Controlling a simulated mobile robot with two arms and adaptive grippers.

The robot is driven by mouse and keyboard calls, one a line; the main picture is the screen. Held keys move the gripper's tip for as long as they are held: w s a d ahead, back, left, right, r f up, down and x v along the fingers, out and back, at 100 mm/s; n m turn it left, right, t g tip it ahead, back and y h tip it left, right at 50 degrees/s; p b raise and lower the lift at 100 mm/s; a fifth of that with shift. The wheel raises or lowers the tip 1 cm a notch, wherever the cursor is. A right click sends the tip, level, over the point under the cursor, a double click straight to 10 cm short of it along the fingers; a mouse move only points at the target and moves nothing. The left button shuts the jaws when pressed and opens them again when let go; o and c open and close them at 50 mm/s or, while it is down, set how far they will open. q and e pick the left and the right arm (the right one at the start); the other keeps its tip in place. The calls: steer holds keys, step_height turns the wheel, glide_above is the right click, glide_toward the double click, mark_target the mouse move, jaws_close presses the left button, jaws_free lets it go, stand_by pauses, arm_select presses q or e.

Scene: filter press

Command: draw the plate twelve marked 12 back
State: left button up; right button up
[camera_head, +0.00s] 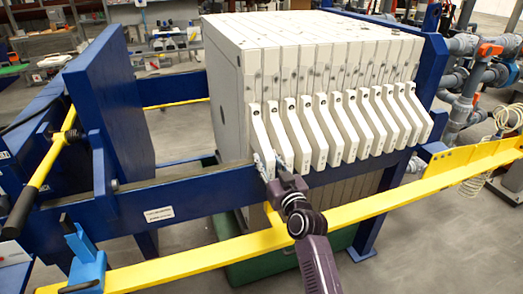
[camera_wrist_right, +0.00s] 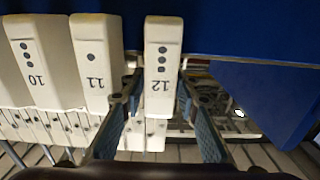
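The plate marked 12 is the leftmost white plate of the stack in the head view, with its handle (camera_head: 262,132) standing out in front. In the wrist view its handle (camera_wrist_right: 163,50) shows the number 12 and dark dots. My right gripper (camera_head: 267,165) is at the lower end of this handle. In the wrist view the right gripper (camera_wrist_right: 158,92) is open, with one finger on each side of the handle. Whether a finger touches it I cannot tell. My left gripper is in neither view.
Plates 11 (camera_wrist_right: 92,60) and 10 (camera_wrist_right: 38,65) stand close beside plate 12. A thick blue press plate (camera_head: 110,95) is at the left, with open space between it and the stack. A yellow bar (camera_head: 390,203) runs along the front, below the handles.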

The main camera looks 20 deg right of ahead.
steer(key=shift+w+a, duration=0.1)
steer(key=shift+w, duration=2.3)
jaws_close()
